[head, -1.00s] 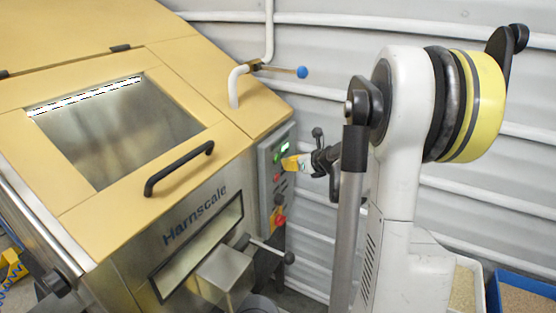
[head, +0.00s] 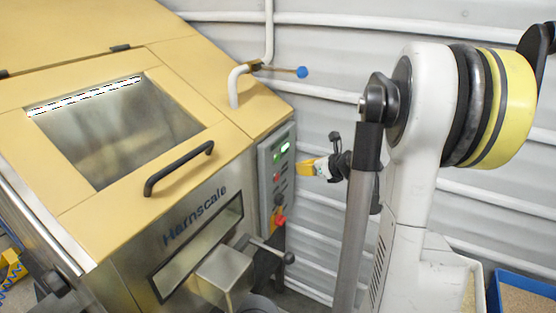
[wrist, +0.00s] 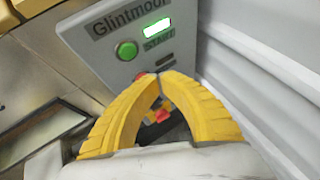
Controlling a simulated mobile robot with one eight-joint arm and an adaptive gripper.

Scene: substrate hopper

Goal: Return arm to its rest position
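My gripper (head: 306,167) has yellow fingers and stands just right of the hopper's control panel (head: 264,180), with a gap between them in the head view. In the wrist view the two curved fingers (wrist: 159,76) meet at their tips, with nothing seen held between them. My arm rises in front of the wall at the right of the head view, its elbow bent high. The panel also shows in the wrist view (wrist: 100,60), beyond the fingertips, with a green button (wrist: 126,50) and a lit green display (wrist: 157,27).
The yellow-topped hopper (head: 225,140) fills the left, with a black lid handle (head: 180,168) and a ball-ended lever (head: 270,250) at its front. A blue-ended valve handle (head: 285,70) juts from the wall pipe. A blue bin (head: 525,295) stands low at the right. Corrugated wall closes the back.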

